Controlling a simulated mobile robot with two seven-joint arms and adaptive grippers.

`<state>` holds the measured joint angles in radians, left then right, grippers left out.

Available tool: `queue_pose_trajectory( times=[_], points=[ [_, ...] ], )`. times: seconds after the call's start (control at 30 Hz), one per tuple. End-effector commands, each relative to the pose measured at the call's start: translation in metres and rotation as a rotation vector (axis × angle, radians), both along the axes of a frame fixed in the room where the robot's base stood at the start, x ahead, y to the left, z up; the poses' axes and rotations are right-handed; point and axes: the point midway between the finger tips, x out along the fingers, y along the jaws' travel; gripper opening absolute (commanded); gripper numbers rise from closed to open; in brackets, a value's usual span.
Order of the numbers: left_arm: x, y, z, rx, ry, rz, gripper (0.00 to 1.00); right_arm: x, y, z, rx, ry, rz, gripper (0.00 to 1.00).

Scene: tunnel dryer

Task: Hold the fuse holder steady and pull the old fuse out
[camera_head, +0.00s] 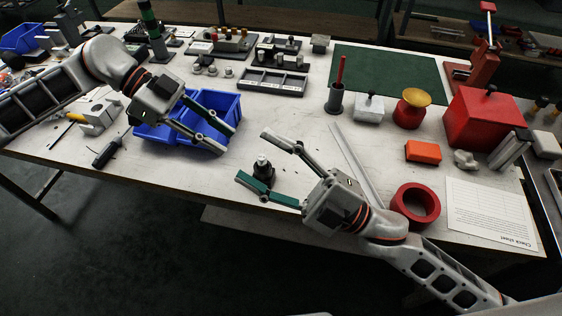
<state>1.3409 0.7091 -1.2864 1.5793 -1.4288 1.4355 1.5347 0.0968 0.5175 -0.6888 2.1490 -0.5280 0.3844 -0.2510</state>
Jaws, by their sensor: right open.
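A small black holder (262,173) with a dark, pale-topped cylindrical piece (262,159) upright in it stands near the table's front edge; I take these for the fuse holder and fuse. My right gripper (253,156) is open, its fingers spread wide on either side of the holder. The finger nearer the edge passes in front of the holder's base; I cannot tell whether it touches. My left gripper (228,140) is open and seems empty, its fingers over the right part of the blue bins, left of and apart from the holder.
Blue bins (152,133) stand under my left gripper. A screwdriver (106,152) lies left of them. A grey tray (272,83) is behind. A red ring (415,203) and a long grey bar (356,163) lie near my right arm. Table between the grippers looks clear.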

Motion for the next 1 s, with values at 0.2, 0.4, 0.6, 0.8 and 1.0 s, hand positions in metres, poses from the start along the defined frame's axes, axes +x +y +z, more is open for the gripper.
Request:
queue_pose_trajectory(
  times=[0.2, 0.4, 0.6, 0.8, 1.0],
  points=[
    [0.0, 0.0, 0.0, 0.0, 0.0, 0.0, 0.28, 0.056, -0.016, 0.059, -0.053, -0.263, -0.023, 0.56],
    [0.0, 0.0, 0.0, 0.0, 0.0, 0.0, 0.28, 0.102, -0.039, 0.001, -0.378, -0.656, -0.01, 0.56],
    [0.0, 0.0, 0.0, 0.0, 0.0, 0.0, 0.28, 0.148, -0.096, -0.048, -0.665, -0.99, 0.046, 0.56],
    [0.0, 0.0, 0.0, 0.0, 0.0, 0.0, 0.28, 0.147, -0.105, -0.089, -0.843, -1.361, 0.154, 0.56],
    [0.0, 0.0, 0.0, 0.0, 0.0, 0.0, 0.28, 0.117, -0.065, -0.121, -0.889, -1.748, 0.242, 0.56]
  ],
)
